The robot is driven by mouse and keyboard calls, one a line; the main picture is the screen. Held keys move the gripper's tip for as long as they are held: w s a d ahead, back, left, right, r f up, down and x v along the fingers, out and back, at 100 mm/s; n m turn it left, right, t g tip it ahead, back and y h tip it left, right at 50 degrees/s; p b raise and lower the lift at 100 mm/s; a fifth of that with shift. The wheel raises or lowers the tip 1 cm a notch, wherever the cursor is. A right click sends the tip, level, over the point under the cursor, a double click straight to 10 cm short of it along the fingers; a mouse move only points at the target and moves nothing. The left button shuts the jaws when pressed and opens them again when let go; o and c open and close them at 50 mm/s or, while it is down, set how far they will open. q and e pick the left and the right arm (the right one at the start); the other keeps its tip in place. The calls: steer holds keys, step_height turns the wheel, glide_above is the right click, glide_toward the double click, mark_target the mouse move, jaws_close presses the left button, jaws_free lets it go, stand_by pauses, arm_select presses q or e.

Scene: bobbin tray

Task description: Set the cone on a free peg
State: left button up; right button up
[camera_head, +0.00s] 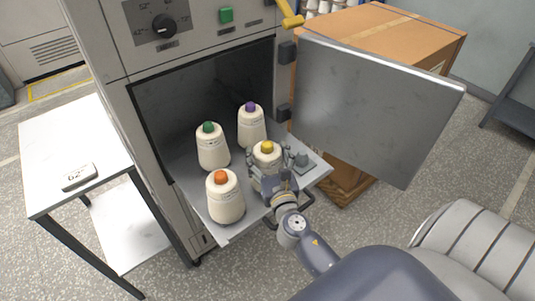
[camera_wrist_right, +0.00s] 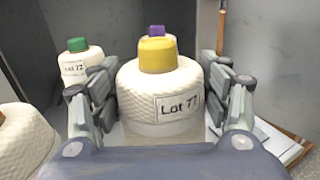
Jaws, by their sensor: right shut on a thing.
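The cone with the yellow top (camera_head: 267,148) is between the fingers of my right gripper (camera_head: 270,166), at the front of the pull-out tray (camera_head: 311,176). In the right wrist view the same cone (camera_wrist_right: 160,90), labelled "Lot 77", stands upright with my right gripper (camera_wrist_right: 163,105) shut on its sides. Its base is hidden, so I cannot tell whether it touches the tray. Cones with green (camera_head: 212,148), purple (camera_head: 251,126) and orange (camera_head: 224,198) tops stand upright on the tray. My left gripper is not in view.
The cabinet door (camera_head: 375,110) stands open to the right of the tray. A cardboard box (camera_head: 400,35) is behind it. The orange-topped cone is close to my right gripper's left side.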

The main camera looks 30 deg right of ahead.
steer(key=shift+f+b, duration=0.6)
steer(key=shift+f, duration=0.1)
steer(key=o, duration=1.7)
steer(key=shift+r, duration=0.1)
steer(key=shift+o, duration=0.6)
steer(key=v, duration=1.2)
